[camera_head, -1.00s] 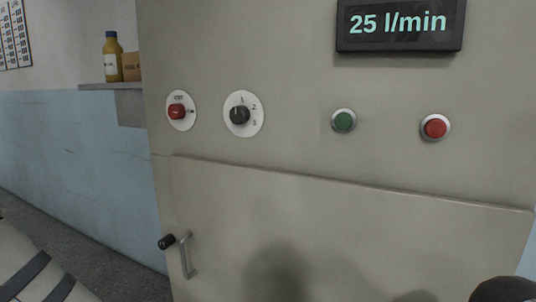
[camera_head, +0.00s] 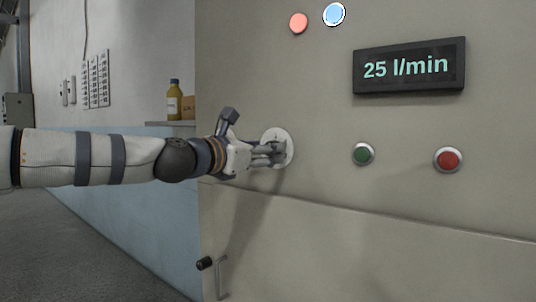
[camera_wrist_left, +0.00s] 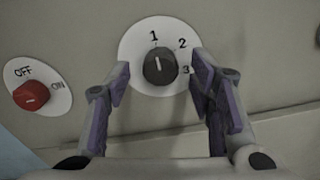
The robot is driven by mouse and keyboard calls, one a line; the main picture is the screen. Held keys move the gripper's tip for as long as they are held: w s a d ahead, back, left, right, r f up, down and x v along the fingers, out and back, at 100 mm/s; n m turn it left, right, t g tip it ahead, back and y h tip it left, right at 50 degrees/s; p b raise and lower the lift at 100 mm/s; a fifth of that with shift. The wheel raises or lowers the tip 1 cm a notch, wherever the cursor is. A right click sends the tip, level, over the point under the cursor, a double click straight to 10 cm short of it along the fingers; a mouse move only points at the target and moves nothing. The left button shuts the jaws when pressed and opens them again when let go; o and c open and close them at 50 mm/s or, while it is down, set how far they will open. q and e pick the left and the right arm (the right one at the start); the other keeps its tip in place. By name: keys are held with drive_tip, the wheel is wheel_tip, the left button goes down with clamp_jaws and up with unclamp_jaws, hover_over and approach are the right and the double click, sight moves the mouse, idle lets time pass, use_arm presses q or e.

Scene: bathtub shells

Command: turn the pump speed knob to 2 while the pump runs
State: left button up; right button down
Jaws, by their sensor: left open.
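The pump speed knob (camera_wrist_left: 160,66) is dark and round, on a white dial plate (camera_wrist_left: 136,48) marked 1, 2 and 3. Its white line stands nearly upright, toward the 1. My left gripper (camera_wrist_left: 160,70) is open, with one finger on each side of the knob in the left wrist view; I cannot tell whether they touch it. In the head view my left gripper (camera_head: 277,153) reaches the dial plate (camera_head: 283,137) from the left and hides the knob. The display (camera_head: 408,66) reads 25 l/min. My right gripper is out of view.
A red OFF/ON knob (camera_wrist_left: 32,95) sits left of the dial. A green button (camera_head: 363,154) and a red button (camera_head: 448,159) are to the right. An orange-red lamp (camera_head: 299,23) and a blue lamp (camera_head: 335,14) are above. A handle (camera_head: 221,279) sticks out low down.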

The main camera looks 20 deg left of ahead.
use_arm(q)
drive_tip(key=shift+w+d, duration=0.25)
drive_tip(key=shift+w, duration=0.3)
drive_tip(key=c, duration=1.2)
drive_tip(key=shift+o, duration=0.2)
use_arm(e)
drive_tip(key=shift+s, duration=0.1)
use_arm(q)
drive_tip(key=m+p, duration=0.1)
drive_tip(key=m, duration=1)
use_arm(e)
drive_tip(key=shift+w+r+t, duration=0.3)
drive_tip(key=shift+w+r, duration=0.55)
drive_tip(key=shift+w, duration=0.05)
use_arm(q)
drive_tip(key=shift+m, duration=0.5)
